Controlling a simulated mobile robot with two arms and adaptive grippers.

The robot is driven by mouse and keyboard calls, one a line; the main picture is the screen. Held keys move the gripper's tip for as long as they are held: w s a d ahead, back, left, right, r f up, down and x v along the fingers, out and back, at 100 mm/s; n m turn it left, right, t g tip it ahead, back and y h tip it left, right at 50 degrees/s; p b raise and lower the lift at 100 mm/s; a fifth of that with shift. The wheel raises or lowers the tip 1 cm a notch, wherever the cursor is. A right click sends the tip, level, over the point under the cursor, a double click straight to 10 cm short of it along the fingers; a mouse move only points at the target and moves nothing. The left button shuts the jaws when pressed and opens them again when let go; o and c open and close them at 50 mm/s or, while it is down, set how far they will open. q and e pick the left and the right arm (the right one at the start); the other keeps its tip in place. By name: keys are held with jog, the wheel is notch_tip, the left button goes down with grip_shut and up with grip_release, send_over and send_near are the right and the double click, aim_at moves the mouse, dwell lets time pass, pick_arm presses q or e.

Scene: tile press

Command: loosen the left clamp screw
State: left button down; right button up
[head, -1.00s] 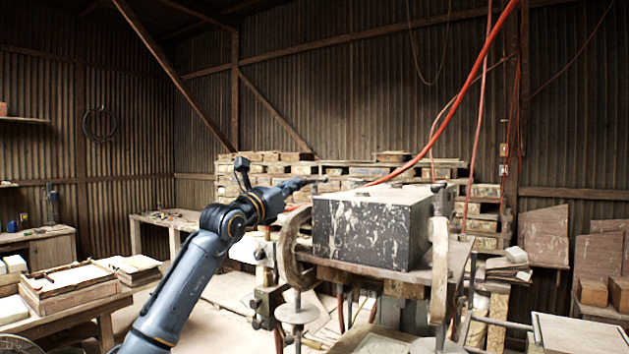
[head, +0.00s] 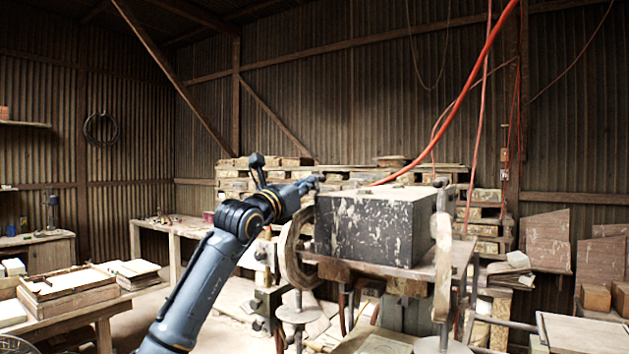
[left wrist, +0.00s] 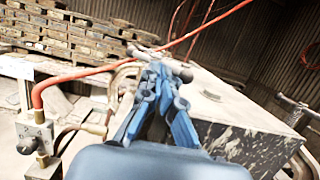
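The left clamp (head: 288,255) is a worn C-shaped frame at the left side of the dark, paint-spattered block (head: 370,228). Its screw's cross bar (left wrist: 178,68) shows at the fingertips in the left wrist view. My left gripper (head: 312,182) reaches in from the left, level with the block's top edge. In the left wrist view my left gripper (left wrist: 160,72) has its blue fingers drawn together at the tips on the left clamp screw. The fingers hide much of the screw. My right gripper is in neither view.
A second clamp (head: 441,265) stands at the block's right side, with its screw handle (left wrist: 292,108) in the left wrist view. A red hose (left wrist: 90,76) runs just left of my left gripper. A side table (head: 75,312) with trays stands at the left.

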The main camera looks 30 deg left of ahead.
pick_arm(q)
jog(key=shift+d, duration=0.3)
jog(key=shift+a+r, duration=0.1)
jog(key=s+a+b, duration=0.1)
jog(key=s+b, duration=0.5)
jog(key=s, duration=0.4)
jog(key=shift+a+b, duration=0.3)
jog(key=shift+a, duration=0.1)
